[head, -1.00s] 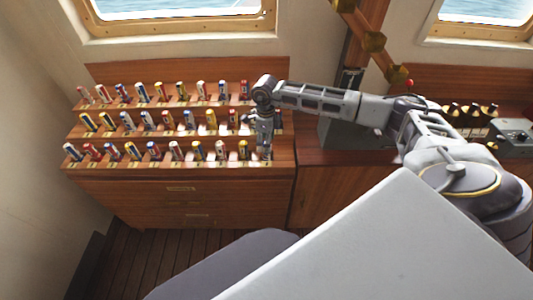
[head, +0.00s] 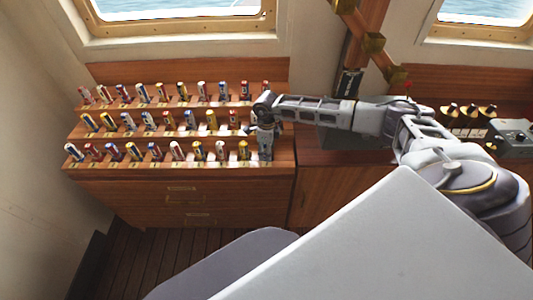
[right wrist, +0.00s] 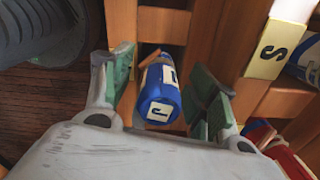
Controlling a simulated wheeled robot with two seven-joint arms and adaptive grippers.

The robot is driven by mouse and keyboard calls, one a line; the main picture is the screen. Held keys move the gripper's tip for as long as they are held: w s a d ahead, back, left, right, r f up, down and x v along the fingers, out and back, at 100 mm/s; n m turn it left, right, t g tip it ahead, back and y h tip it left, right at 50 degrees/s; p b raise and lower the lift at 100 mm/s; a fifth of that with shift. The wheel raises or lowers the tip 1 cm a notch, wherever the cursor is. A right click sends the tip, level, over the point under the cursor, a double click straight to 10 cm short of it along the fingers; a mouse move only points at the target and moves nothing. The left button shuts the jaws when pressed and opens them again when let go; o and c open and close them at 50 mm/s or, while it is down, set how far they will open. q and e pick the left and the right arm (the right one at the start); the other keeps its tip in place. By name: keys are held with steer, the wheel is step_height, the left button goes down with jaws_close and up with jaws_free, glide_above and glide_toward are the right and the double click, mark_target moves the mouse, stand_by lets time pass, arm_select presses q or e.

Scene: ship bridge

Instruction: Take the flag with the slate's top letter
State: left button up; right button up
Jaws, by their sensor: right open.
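Rolled flags stand in three stepped rows on the wooden rack (head: 180,176) in the head view. My right gripper (head: 266,156) is at the right end of the front row, pointing down. In the right wrist view, a blue and white rolled flag marked J (right wrist: 160,97) lies between the open fingers of my right gripper (right wrist: 163,92), with a gap visible on both sides. My gripper hides this flag in the head view. I cannot identify the slate; a small dark plate (head: 350,82) with unreadable pale marks is on the post. My left gripper is not in view.
Beside the J flag, the right wrist view shows a label S (right wrist: 268,52) and a red flag (right wrist: 262,137). Brass-topped levers (head: 468,112) and a grey box (head: 515,135) stand at the right. Wooden floor (head: 135,262) is open below the rack.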

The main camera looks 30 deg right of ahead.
stand_by(0.3)
steer(key=c, duration=1.1)
steer(key=shift+r, duration=0.1)
steer(key=shift+c, duration=0.2)
steer(key=shift+r+b, duration=0.5)
steer(key=shift+r, duration=4.45)
